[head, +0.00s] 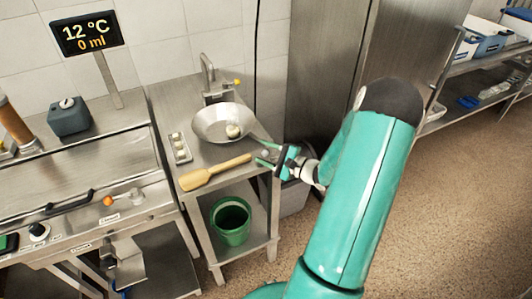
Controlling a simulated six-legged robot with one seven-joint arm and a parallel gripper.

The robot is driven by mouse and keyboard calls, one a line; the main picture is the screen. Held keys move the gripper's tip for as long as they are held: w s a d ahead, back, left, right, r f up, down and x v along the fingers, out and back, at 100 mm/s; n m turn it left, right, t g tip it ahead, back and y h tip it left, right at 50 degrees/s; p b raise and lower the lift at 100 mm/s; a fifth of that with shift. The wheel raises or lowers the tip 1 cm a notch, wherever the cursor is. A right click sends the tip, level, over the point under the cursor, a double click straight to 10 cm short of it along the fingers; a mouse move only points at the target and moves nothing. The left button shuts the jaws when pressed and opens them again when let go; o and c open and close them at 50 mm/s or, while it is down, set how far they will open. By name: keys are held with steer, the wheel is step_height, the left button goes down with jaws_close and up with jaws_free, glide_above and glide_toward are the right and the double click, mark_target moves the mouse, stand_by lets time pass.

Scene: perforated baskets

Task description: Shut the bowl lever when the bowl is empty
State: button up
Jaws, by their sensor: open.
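A shallow metal bowl (206,128) sits on the small steel table (165,105), below a tap (207,75). A pale round thing (233,131) lies in the bowl, so it is not bare. A small yellow tip (237,83) shows beside the tap; I cannot tell whether it is the bowl lever. An orange-knobbed lever (108,200) sits on the steel counter at left. My gripper (262,154) is open at the table's right edge, right of and below the bowl, near the wooden paddle's handle. A small greyish shape shows between its fingers, too small to identify.
A wooden paddle (205,176) lies along the table front. A narrow tray (181,149) with pale round things lies left of the bowl. A green bucket (231,220) stands on the lower shelf. The floor at right is clear.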

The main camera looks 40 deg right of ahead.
steer(key=shift+c, duration=0.2)
steer(key=c, duration=0.9)
steer(key=shift+w+a+m+t+h, duration=0.15)
steer(key=shift+w+m+t+h, duration=0.1)
steer(key=shift+m+h, duration=0.5)
steer(key=shift+w+a+m+t+h, duration=0.2)
steer(key=shift+m+h, duration=0.25)
steer(key=shift+h, duration=0.5)
steer(key=shift+w+m+g+h, duration=0.1)
steer(key=shift+w+m+h, duration=0.2)
steer(key=shift+m+h, duration=0.5)
steer(key=shift+w+m+g+h, duration=0.1)
steer(key=shift+w+m+h, duration=0.25)
steer(key=shift+h, duration=0.8)
steer(key=shift+w+m+g+h, duration=0.1)
steer(key=shift+w+m+h, duration=0.1)
steer(key=shift+m+h, duration=0.6)
